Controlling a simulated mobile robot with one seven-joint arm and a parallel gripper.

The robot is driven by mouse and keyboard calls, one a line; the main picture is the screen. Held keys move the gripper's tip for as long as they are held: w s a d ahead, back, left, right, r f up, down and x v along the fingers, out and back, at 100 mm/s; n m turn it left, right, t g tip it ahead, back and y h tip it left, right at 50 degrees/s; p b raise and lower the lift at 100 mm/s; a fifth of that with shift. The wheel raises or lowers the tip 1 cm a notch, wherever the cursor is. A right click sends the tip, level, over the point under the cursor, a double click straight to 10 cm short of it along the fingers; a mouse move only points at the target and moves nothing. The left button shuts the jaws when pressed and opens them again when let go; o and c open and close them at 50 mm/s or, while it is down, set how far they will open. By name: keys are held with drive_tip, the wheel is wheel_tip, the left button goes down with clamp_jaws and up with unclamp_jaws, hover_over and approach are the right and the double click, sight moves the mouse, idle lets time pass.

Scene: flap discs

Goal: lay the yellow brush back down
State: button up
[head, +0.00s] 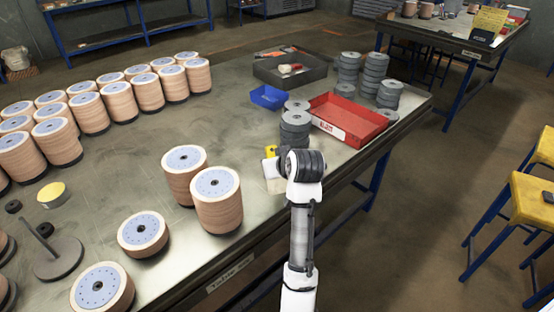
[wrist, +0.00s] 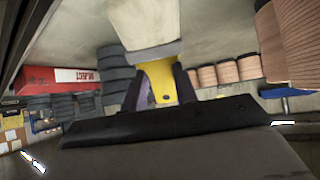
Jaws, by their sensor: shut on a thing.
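The yellow brush (wrist: 160,82) shows in the wrist view between the two dark fingers of my gripper (wrist: 160,92), which is shut on it. In the head view a bit of its yellow (head: 271,151) shows just left of my wrist, over the table's right-hand part. A pale block (wrist: 145,32) adjoins the yellow in the wrist view; I cannot tell whether it is the brush's bristles. In the head view a pale patch (head: 274,184) shows below my gripper, close to the table edge. My wrist hides most of the brush and any contact with the table.
Grey disc stacks (head: 295,128) and a red tray (head: 352,112) stand just beyond my gripper. A blue bin (head: 267,97) and a dark tray (head: 262,72) lie farther back. Tan disc stacks (head: 218,205) stand to the left. Bare tabletop (head: 225,130) lies between.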

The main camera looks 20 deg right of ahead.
drive_tip(key=shift+f+b, duration=0.4)
drive_tip(key=shift+f, duration=0.45)
drive_tip(key=o, duration=1)
drive_tip(key=shift+o, duration=0.2)
drive_tip(key=v, duration=1.4)
drive_tip(key=shift+b, duration=0.4)
